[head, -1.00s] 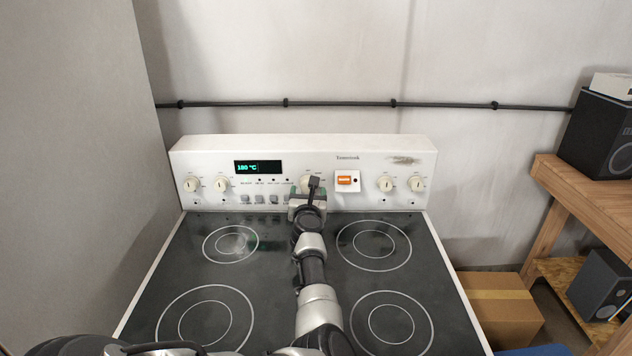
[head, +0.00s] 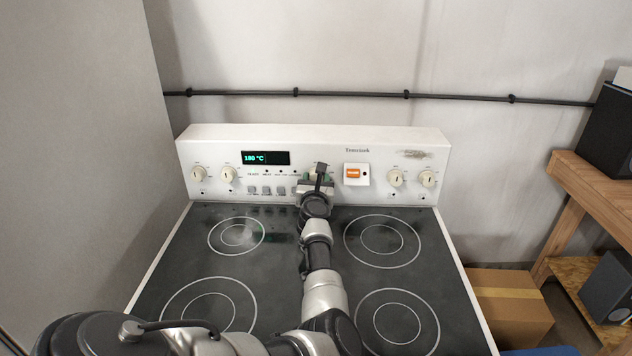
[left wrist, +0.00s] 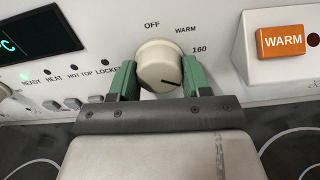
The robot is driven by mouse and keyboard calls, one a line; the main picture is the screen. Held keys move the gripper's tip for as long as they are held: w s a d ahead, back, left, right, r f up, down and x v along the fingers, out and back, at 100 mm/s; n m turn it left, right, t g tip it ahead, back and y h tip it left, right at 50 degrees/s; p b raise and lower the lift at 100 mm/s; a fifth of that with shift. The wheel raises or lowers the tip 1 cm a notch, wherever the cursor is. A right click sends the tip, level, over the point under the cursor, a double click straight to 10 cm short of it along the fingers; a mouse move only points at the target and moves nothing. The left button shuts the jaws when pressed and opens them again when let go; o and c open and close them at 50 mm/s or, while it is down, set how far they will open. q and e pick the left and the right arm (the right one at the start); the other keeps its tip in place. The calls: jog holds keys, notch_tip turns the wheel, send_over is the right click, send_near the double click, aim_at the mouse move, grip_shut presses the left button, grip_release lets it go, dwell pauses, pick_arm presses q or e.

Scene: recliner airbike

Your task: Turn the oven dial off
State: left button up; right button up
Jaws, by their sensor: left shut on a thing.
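The stove (head: 412,140) has a white control panel. The cream oven dial (left wrist: 159,66) is in the middle of the panel, large in the left wrist view. Its dark mark points to the lower right, away from the OFF label at upper left and below the 160 label. My left gripper (left wrist: 158,80) has its green fingers on both sides of the dial and is shut on it. In the head view the left gripper (head: 317,178) covers most of the dial. My right gripper is not in view.
A lit display (head: 265,158) reads 180 °C. An orange WARM switch (left wrist: 281,41) sits right of the dial. Other knobs, such as one at the right (head: 396,178), line the panel. The black cooktop (head: 215,265) is clear except for my arm.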

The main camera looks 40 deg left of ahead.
pick_arm(q)
jog(key=shift+n, duration=0.4)
jog(key=shift+r+n, duration=0.1)
jog(key=shift+n, duration=0.8)
jog(key=n+p, duration=0.1)
jog(key=n, duration=0.2)
jog(key=shift+w+d+r+n, duration=0.1)
jog(key=shift+n, duration=0.3)
jog(key=n+p, duration=0.2)
jog(key=n, duration=0.3)
jog(key=shift+r+p, duration=0.1)
jog(key=shift+p, duration=0.2)
jog(key=n+p, duration=0.3)
jog(key=n, duration=0.3)
jog(key=shift+r+n, duration=0.15)
jog(key=shift+n, duration=0.25)
jog(key=n+p, duration=0.2)
jog(key=n, duration=0.3)
jog(key=shift+w+n, duration=0.1)
jog(key=shift+n, duration=0.3)
jog(key=shift+p, duration=0.3)
jog(key=o, duration=0.9)
